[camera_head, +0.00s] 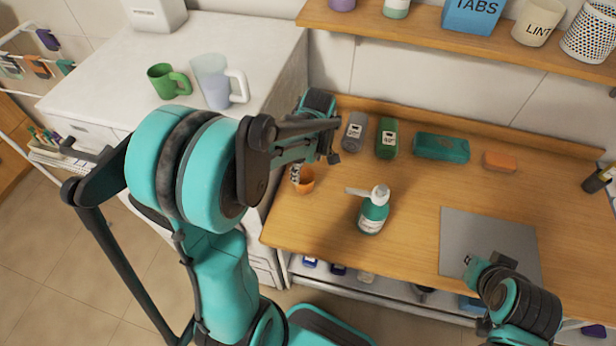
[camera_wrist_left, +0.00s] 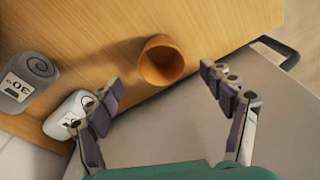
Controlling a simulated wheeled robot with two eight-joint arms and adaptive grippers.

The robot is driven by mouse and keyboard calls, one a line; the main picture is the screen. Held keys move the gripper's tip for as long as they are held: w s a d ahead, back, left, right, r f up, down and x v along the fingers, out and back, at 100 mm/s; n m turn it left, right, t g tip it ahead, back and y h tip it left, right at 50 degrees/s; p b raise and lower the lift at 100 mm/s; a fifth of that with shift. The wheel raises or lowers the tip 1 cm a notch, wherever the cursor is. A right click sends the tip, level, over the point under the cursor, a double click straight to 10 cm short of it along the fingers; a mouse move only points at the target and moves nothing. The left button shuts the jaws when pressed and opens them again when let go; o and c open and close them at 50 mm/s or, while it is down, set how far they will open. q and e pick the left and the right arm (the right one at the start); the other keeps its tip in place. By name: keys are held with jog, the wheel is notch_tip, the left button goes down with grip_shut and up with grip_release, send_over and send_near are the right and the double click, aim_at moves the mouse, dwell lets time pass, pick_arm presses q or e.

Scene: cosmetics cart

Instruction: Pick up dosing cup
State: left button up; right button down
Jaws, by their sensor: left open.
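The dosing cup appears to be the small orange cup (camera_head: 304,182), near the left end of the wooden worktop. It also shows in the left wrist view (camera_wrist_left: 161,62), its round mouth facing the camera. My left gripper (camera_wrist_left: 160,79) is open, with one finger on each side of the cup's near side in the picture. I see no finger closed on the cup. In the head view, my left gripper (camera_head: 315,160) hangs over that end of the worktop and partly hides the cup. My right gripper (camera_head: 480,268) is over the grey mat; its fingers are unclear.
A teal pump bottle (camera_head: 373,212) stands right of the cup. The grey mat (camera_head: 480,232) is bare except near my right gripper.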

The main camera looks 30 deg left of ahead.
aim_at(304, 178)
pick_arm(q)
jog(key=f, duration=0.2)
jog(key=f+b, duration=0.1)
jog(key=f, duration=0.1)
jog(key=a+f+b, duration=0.1)
jog(key=f, duration=0.1)
jog(key=shift+f, duration=0.2)
jog(key=c, duration=1.1)
